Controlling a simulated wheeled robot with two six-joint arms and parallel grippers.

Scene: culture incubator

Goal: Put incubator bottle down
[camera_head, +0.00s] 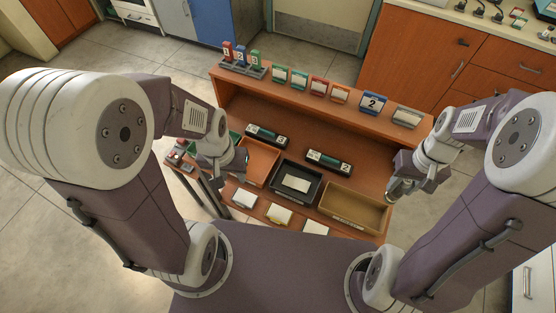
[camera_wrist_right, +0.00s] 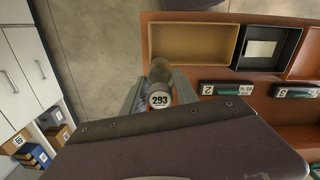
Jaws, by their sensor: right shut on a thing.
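The incubator bottle (camera_wrist_right: 160,72) is a greyish-brown cylinder with a round white top marked 293. My right gripper (camera_wrist_right: 155,92) is shut on it, with a finger at each side. In the head view my right gripper (camera_head: 396,192) is at the right edge of the wooden desk, just right of the tan tray. The bottle is small and mostly hidden there, and I cannot tell its height above the desk. My left gripper (camera_head: 236,166) is over the left part of the desk, beside the orange tray; its fingers are too unclear to tell open from shut.
The desk (camera_head: 300,112) holds an empty tan tray (camera_head: 372,212), a black tray (camera_head: 281,192) with a white card, and an orange tray (camera_head: 271,155). Two dark numbered devices (camera_head: 328,162) lie behind them. Several coloured items and a blue "2" sign (camera_head: 372,103) line the raised shelf.

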